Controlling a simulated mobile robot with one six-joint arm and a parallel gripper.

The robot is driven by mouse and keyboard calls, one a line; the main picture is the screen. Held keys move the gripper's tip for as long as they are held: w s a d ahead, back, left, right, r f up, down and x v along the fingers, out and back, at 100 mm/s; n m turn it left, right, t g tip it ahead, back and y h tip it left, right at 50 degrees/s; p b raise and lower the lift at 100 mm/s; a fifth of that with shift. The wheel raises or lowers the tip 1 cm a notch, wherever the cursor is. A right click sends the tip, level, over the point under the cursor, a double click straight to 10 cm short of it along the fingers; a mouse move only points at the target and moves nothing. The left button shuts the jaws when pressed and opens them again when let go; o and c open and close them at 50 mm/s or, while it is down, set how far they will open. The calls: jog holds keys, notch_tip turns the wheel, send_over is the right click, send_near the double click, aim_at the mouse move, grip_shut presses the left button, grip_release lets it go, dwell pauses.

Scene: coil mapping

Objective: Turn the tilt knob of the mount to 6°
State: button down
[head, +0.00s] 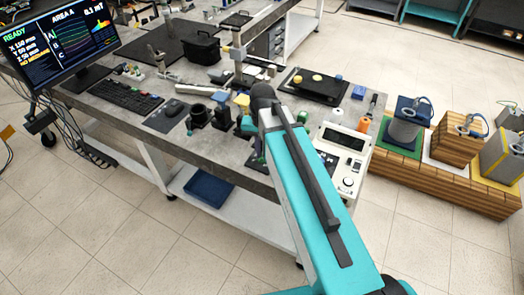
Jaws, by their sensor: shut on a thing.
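A small black mount (222,114) stands on the grey workbench near its front edge, left of my wrist. My gripper (236,122) is at the mount's right side, just beyond the teal wrist part of my arm. It is shut on a small part of the mount, which I take for the tilt knob. The knob, its scale and the fingertips are too small and partly hidden by my arm, so I cannot read the angle. A second black round fixture (197,118) stands just left of the mount.
A white instrument box (342,160) stands right of my arm, with an orange cylinder (364,124) near it. A black tray (315,86) lies behind. Coils on wooden blocks (459,146) stand right.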

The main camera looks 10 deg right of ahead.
jog(key=m, duration=0.4)
jog(key=shift+s, duration=0.15)
jog(key=m, duration=0.4)
jog(key=shift+m, duration=0.3)
jog(key=shift+a, duration=0.1)
jog(key=c, duration=1.8)
grip_release()
jog(key=shift+r, duration=0.1)
jog(key=shift+r, duration=0.65)
jog(key=shift+r+b, duration=1.1)
jog(key=shift+r, duration=5.05)
